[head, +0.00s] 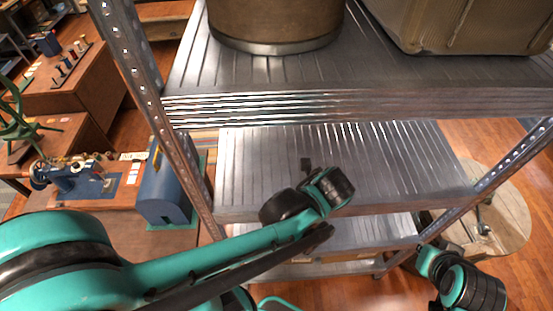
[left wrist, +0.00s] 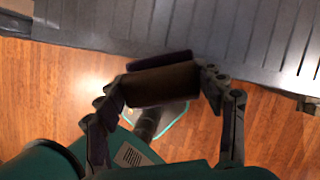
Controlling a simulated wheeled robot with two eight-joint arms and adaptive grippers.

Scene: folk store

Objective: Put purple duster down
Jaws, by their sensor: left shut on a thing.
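In the left wrist view my left gripper (left wrist: 163,84) is shut on the duster (left wrist: 158,72), a dark block with a brown face and a dark purplish edge, held crosswise between the two fingers. The duster is over or beside the edge of a grey ribbed metal shelf (left wrist: 235,28), with wooden floor below; I cannot tell whether it touches the shelf. In the head view my left arm reaches to the middle shelf (head: 390,165), and its wrist hides the duster and most of the gripper. My right arm shows at the bottom right, but its gripper does not.
The upper shelf (head: 400,103) holds a round wooden tub (head: 275,25) and a large metal container (head: 460,25). Metal posts (head: 170,130) flank the rack. The visible middle shelf is largely bare.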

